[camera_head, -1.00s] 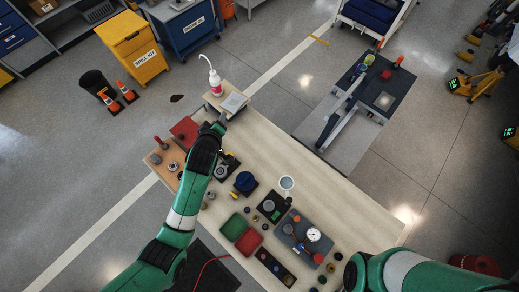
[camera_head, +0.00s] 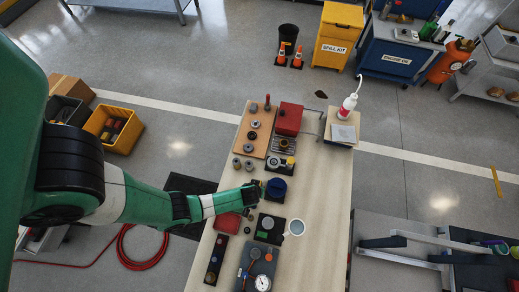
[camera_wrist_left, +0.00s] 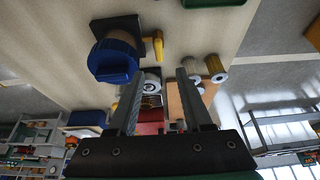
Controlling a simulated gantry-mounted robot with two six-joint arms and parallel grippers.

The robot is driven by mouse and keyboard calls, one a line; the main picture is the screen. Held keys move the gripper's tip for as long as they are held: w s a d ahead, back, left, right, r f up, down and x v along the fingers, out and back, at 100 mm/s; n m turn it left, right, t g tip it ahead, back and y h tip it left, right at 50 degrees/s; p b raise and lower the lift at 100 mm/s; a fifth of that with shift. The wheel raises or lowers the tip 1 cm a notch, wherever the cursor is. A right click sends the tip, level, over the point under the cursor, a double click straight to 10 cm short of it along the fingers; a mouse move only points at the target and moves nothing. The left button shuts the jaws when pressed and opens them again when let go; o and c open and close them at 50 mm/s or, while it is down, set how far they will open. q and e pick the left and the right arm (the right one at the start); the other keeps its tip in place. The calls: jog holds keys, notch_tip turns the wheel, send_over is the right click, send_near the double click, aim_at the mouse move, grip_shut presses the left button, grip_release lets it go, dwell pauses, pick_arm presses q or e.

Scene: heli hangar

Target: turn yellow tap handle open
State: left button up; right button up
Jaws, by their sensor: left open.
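The yellow tap handle (camera_wrist_left: 157,43) shows in the left wrist view beside a round blue cap (camera_wrist_left: 113,60) on a dark base. In the head view the blue cap (camera_head: 276,187) sits mid-table, and my left gripper is over its left side, hiding the handle. My left gripper (camera_head: 254,188) reaches in from the left, low over the table. In the left wrist view its two fingers (camera_wrist_left: 160,74) are apart with nothing between them. The handle appears beyond the fingertips, apart from them. My right gripper is out of view.
A red box (camera_head: 288,118) and a wooden board with metal fittings (camera_head: 259,127) stand at the far end. The table's right strip is clear.

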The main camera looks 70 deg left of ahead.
pick_arm(q)
jog(key=b+x, duration=0.6)
jog(key=x, duration=0.4)
jog(key=shift+w+f, duration=0.1)
jog(key=shift+f, duration=0.1)
grip_shut()
